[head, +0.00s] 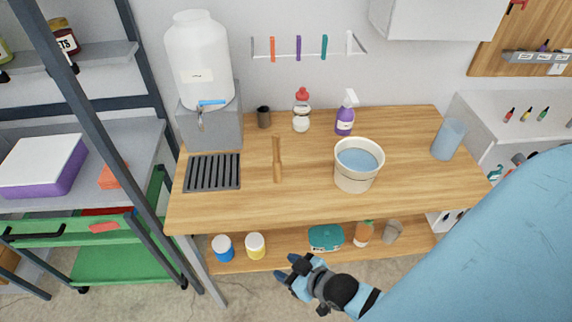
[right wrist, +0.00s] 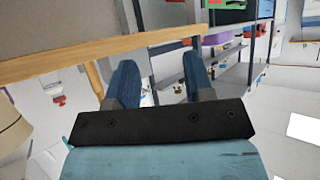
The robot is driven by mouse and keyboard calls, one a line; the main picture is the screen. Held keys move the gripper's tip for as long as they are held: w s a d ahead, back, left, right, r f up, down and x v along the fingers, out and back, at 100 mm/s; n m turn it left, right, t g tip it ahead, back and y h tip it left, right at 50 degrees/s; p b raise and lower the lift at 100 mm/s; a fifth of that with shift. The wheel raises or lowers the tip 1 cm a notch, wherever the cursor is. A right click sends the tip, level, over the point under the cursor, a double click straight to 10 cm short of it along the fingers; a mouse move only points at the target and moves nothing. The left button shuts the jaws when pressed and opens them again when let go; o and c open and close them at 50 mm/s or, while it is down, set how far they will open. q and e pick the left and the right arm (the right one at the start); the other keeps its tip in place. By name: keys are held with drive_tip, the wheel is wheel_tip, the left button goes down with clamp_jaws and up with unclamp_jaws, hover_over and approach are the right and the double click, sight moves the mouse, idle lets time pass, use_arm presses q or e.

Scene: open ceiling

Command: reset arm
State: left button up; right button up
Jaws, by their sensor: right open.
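My right gripper (head: 284,268) is in the lower middle of the head view, in front of the wooden table's lower shelf. Its arm comes in from the right. In the right wrist view its two blue fingers (right wrist: 160,80) stand apart with nothing between them. The wooden table (head: 310,195) lies beyond and above the gripper in the head view, and the gripper looks clear of it. My left gripper is not in view.
A water dispenser (head: 199,65) is at the back left. A metal rack (head: 100,125) stands left.

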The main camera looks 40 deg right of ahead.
drive_tip(key=shift+s+a+f+g, duration=0.15)
drive_tip(key=shift+s+a+f, duration=0.15)
drive_tip(key=shift+s+a, duration=0.25)
drive_tip(key=shift+s+a+f+g, duration=0.15)
drive_tip(key=shift+s+a+f, duration=0.15)
drive_tip(key=shift+a, duration=0.3)
drive_tip(key=shift+d+r+p, duration=0.15)
drive_tip(key=shift+r+p, duration=0.75)
